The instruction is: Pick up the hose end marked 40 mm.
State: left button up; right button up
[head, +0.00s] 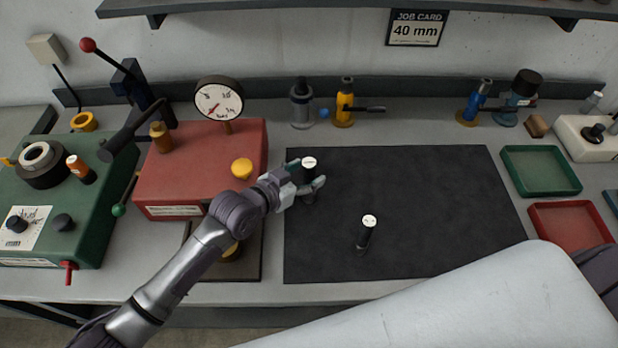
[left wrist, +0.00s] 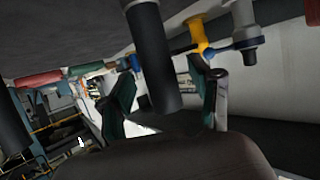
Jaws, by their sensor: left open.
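Two black hose ends stand upright on the dark mat (head: 440,190), each with a white label on top. The far one (head: 309,163) is at the mat's left side, and the near one (head: 367,232) is nearer the front. The labels are too small to read, so I cannot tell which is 40 mm. My left gripper (head: 308,184) is open at the far hose end, with its fingers on either side of it. In the left wrist view that dark hose end (left wrist: 151,55) shows between the spread fingers (left wrist: 168,100). My right gripper is out of view.
A job card (head: 415,28) on the wall reads 40 mm. A red box with a gauge (head: 205,165) stands left of the mat, close to my left arm. Green (head: 541,190) and red (head: 566,243) trays lie at the right. Valves line the back. The mat's right half is clear.

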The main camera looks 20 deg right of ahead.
pick_arm(q)
jog(key=shift+x, duration=0.95)
jog(key=shift+a, duration=0.1)
jog(key=shift+c, duration=0.2)
grip_shut()
